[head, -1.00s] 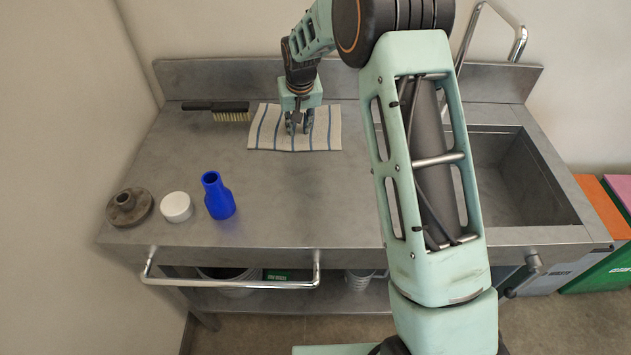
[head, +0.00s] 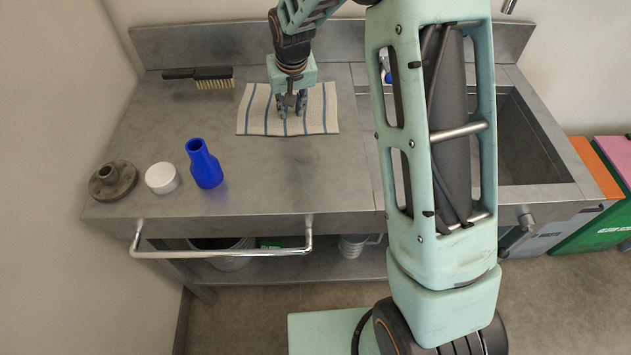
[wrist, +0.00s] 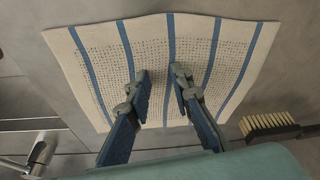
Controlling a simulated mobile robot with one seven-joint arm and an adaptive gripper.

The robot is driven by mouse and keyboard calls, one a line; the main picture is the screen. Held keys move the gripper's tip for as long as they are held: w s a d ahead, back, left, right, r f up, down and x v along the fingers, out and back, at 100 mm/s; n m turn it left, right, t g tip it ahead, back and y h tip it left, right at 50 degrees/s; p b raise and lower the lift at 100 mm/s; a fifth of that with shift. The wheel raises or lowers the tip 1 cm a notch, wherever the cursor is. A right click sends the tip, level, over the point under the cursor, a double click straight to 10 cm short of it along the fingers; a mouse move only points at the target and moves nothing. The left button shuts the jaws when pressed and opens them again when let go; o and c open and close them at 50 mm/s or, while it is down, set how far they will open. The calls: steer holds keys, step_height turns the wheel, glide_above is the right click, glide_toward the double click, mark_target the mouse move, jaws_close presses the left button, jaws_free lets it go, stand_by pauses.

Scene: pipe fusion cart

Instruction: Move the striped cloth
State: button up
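The striped cloth (head: 262,112), off-white with blue stripes, lies spread out on the metal worktop towards the back. It fills much of the wrist view (wrist: 95,60), where its far edge looks slightly wavy. My gripper (head: 291,112) points down over the middle of the cloth. In the wrist view its two fingertips (wrist: 161,78) are partly apart, with cloth showing flat between them and no pinched fold visible. I cannot tell whether the tips touch the cloth.
A black-handled brush (head: 205,76) lies left of the cloth. A grey flange (head: 112,182), a white cap (head: 162,178) and a blue reducer (head: 205,165) stand at the front left. A sink (head: 535,145) is at the right. The worktop between cloth and front edge is clear.

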mark_target(305, 160)
steer(key=shift+s+d+f+b, duration=0.1)
steer(key=shift+s+d+b, duration=0.4)
steer(key=shift+s, duration=2)
steer(key=shift+s+d+r+b, duration=0.1)
steer(key=shift+s+d+b, duration=0.35)
steer(key=shift+s, duration=2.1)
steer(key=shift+s+d+f+b, duration=0.1)
steer(key=shift+s+d+b, duration=0.4)
steer(key=shift+s, duration=2)
step_height(305, 160, up, 7)
steer(key=p, duration=0.5)
steer(key=shift+w, duration=0.15)
